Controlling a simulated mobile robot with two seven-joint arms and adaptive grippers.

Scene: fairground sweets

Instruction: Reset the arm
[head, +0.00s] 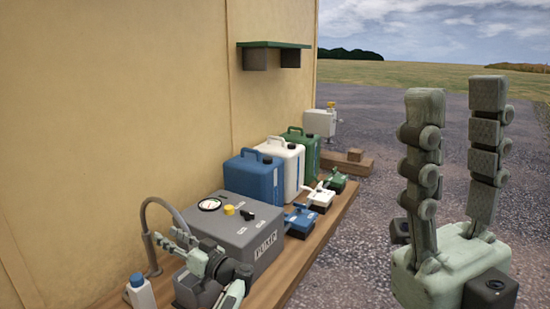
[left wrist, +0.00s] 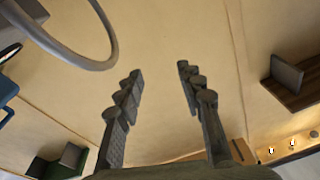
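My left gripper (head: 172,241) is at the lower left of the head view, in front of the grey pump box (head: 205,230) and beside its curved grey hose (head: 145,215). In the left wrist view its two dark fingers (left wrist: 158,82) stand apart with nothing between them. The hose (left wrist: 100,50) also curves across the upper left there. My right gripper (head: 456,88) is large at the right of the head view, fingers pointing up, spread and empty, over the gravel.
A wooden bench (head: 325,225) along the beige wall (head: 120,110) carries blue (head: 255,180), white (head: 278,168) and green (head: 312,153) canisters. A white bottle (head: 141,293) stands near my left arm. A green-topped shelf (head: 273,45) juts from the wall.

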